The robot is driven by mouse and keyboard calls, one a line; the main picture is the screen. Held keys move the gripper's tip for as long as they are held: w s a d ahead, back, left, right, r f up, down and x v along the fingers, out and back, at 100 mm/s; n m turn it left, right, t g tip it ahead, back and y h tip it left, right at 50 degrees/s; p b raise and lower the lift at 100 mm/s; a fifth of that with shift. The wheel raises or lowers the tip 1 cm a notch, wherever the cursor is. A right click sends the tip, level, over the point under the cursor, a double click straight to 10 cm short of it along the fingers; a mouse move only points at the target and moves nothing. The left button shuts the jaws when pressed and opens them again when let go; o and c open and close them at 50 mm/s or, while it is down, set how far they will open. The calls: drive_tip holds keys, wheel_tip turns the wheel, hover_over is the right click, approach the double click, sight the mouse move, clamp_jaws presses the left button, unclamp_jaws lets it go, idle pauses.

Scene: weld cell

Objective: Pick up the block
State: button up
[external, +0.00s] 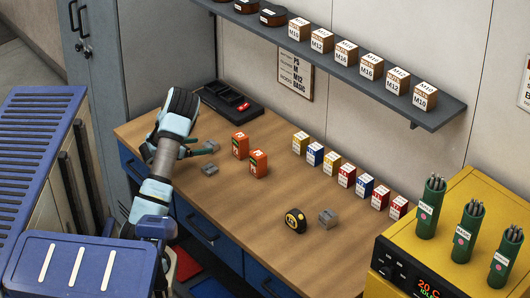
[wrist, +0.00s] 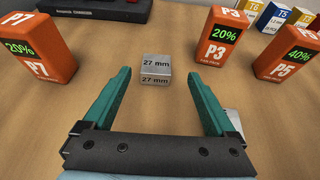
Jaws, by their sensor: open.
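A small grey metal block (wrist: 156,68) marked "27 mm" lies on the wooden bench. In the wrist view it sits ahead of my gripper (wrist: 156,76), roughly centred between the two teal fingers. The fingers are spread apart and hold nothing. In the external view my gripper (external: 204,151) is low over the bench's left part, with a grey block (external: 212,146) close by its fingertips. A second grey block (external: 210,169) lies just right of the gripper; in the wrist view a pale piece partly shows behind the right finger.
Orange boxes P7 (wrist: 38,45), P3 (wrist: 221,38) and P5 (wrist: 287,48) stand around the block. A black charger (external: 232,101) lies behind. Several small boxes, a tape measure (external: 295,220) and another grey block (external: 328,217) are farther right.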

sight(210, 144)
drive_tip(key=p+x, duration=0.1)
drive_tip(key=x, duration=0.1)
drive_tip(key=p+x, duration=0.2)
drive_tip(key=x, duration=0.1)
drive_tip(key=shift+w+a, duration=0.1)
drive_tip(key=shift+w, duration=0.25)
drive_tip(key=shift+w+d+f, duration=0.3)
drive_tip(key=shift+w+f, duration=0.05)
clamp_jaws()
